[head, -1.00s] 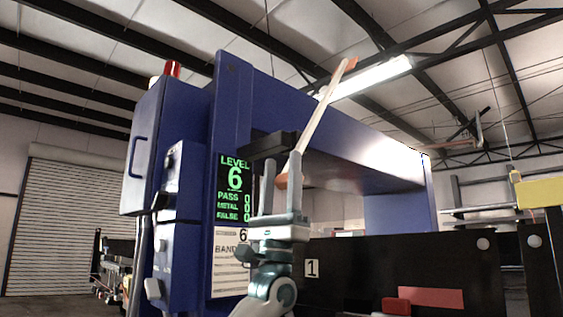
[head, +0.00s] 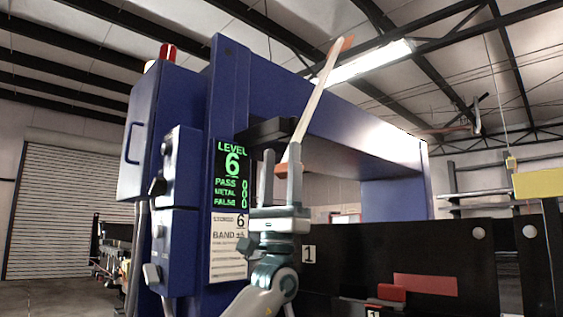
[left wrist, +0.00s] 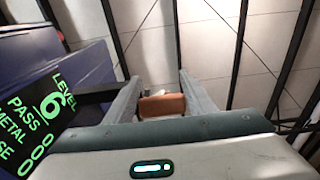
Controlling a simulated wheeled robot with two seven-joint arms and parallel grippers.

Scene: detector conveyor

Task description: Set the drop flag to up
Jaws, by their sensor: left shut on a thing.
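My left gripper (head: 281,172) is upright in front of the blue detector frame and shut on a long pale stick (head: 314,98) with orange-brown ends. The stick leans up and to the right. In the left wrist view its orange-brown lower end (left wrist: 162,105) sits between the fingers (left wrist: 160,88). A red block (head: 391,292) and a flat red piece (head: 426,285) show low on the black side panel. I cannot tell for sure which is the drop flag. My right gripper is not in view.
The blue detector frame (head: 232,75) carries a green-lettered screen (head: 232,175) reading level 6. A control box (head: 180,170) with knobs is at its left. The black panel (head: 350,255) runs to the right, and a yellow piece (head: 538,184) is at the far right.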

